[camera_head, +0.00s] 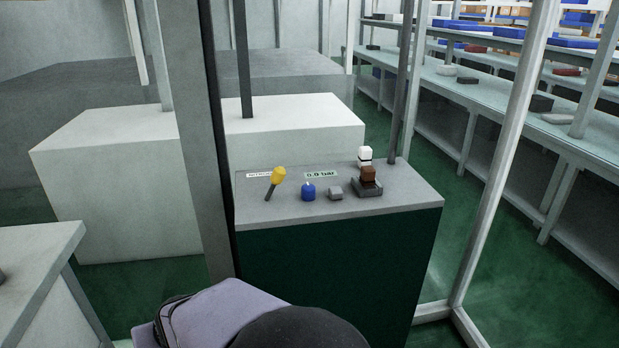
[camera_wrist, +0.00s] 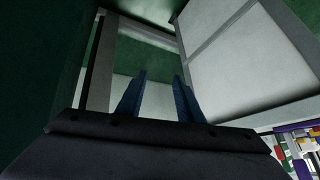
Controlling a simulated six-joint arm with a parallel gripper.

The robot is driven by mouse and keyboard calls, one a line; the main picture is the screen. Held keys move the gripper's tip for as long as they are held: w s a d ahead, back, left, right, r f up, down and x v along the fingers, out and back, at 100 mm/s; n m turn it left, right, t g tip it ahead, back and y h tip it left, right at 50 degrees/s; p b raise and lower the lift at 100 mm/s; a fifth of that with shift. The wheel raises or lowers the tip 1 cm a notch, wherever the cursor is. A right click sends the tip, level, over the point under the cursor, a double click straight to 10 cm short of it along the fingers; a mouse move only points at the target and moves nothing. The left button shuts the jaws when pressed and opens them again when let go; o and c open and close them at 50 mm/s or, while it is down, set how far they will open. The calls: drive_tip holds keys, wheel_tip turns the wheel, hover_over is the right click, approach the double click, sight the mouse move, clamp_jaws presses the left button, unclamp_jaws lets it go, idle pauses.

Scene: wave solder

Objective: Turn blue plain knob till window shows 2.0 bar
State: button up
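The blue knob (camera_head: 308,191) stands on the grey top of the green cabinet (camera_head: 262,213) in the head view. The window (camera_head: 321,175) behind it reads what looks like 0.9 bar; the first digit is small and hard to tell. My gripper (camera_wrist: 160,95) shows in the wrist view with its two blue fingers apart and nothing between them. It is away from the knob, which does not show in the wrist view. My gripper's fingers do not show in the head view, where only parts of my arm appear at the bottom.
A yellow-headed lever (camera_head: 277,176) stands left of the knob, near a white label (camera_head: 258,174). A small grey block (camera_head: 336,193) sits right of it, then a dark base with a brown block (camera_head: 368,174) and white piece. A dark post (camera_head: 215,150) rises at the cabinet's left edge.

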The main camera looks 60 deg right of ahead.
sight(309, 184)
drive_tip(key=w+d+r+m+t+h, duration=0.4)
drive_tip(key=d+r, duration=0.6)
drive_tip(key=s+d+r+m+h, duration=0.1)
drive_tip(key=d+r+h, duration=0.1)
drive_tip(key=d+r, duration=0.1)
drive_tip(key=s+d+r+m+h, duration=0.2)
drive_tip(key=d+r, duration=0.2)
drive_tip(key=d, duration=0.2)
drive_tip(key=s+d+r+m+h, duration=0.1)
drive_tip(key=d+r+h, duration=0.2)
drive_tip(key=d, duration=0.1)
drive_tip(key=shift+s+d+r+m+t, duration=0.3)
drive_tip(key=shift+s+m+t, duration=0.05)
drive_tip(key=shift+m+t, duration=0.05)
drive_tip(key=s+d+g+h, duration=0.1)
drive_tip(key=s+d, duration=0.1)
drive_tip(key=s, duration=0.1)
drive_tip(key=s+d+f+n+g+h+b, duration=0.1)
drive_tip(key=s+d, duration=0.2)
drive_tip(key=s, duration=0.1)
drive_tip(key=s+d+f+n+g+h+b, duration=0.1)
drive_tip(key=s+d, duration=0.2)
drive_tip(key=s, duration=0.1)
drive_tip(key=shift+r, duration=0.1)
drive_tip(key=shift+d, duration=0.1)
